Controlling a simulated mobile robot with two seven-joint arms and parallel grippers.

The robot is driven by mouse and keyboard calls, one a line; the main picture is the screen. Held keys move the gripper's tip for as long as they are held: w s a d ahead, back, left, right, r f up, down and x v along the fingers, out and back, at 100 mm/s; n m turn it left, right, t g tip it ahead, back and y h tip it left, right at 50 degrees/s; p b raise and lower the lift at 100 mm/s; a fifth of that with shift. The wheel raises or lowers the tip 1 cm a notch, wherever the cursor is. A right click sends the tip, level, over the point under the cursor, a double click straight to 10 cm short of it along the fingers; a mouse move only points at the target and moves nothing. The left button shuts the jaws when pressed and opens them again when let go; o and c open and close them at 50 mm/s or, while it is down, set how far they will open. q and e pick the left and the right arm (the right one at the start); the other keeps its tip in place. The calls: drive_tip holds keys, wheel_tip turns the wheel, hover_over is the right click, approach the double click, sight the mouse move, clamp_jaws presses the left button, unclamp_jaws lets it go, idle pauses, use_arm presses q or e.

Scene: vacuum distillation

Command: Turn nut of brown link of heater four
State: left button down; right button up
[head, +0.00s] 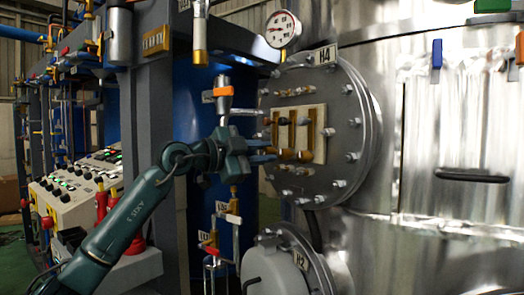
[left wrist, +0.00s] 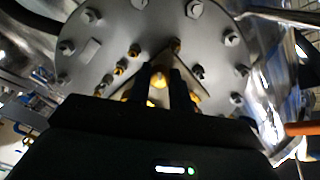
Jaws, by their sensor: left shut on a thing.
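Heater four is the round grey flange (head: 345,98) marked H4, ringed with bolts, on the shiny tank. A pale square plate (head: 319,147) on it carries brown-gold links (head: 292,133) with nuts at their ends. My left gripper (head: 268,152) reaches in from the left, its fingertips at the plate's left side near the links. In the left wrist view the two dark fingers (left wrist: 165,90) flank a gold nut (left wrist: 159,79) and are shut on it. The fingers hide part of the plate and links. My right gripper is out of view.
A pressure gauge (head: 283,29) stands above the flange. A second round cover (head: 275,270) marked H2 lies below. A control panel (head: 75,195) stands at the left.

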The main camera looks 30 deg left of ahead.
use_arm(q)
drive_tip(key=shift+n, duration=0.8)
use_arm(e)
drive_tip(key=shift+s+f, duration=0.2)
use_arm(q)
drive_tip(key=shift+n, duration=0.4)
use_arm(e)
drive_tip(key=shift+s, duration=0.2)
use_arm(q)
drive_tip(key=c, duration=1.3)
unclamp_jaws()
drive_tip(key=shift+o, duration=0.2)
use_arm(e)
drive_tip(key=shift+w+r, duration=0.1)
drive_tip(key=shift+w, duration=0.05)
use_arm(q)
drive_tip(key=shift+s+a, duration=0.1)
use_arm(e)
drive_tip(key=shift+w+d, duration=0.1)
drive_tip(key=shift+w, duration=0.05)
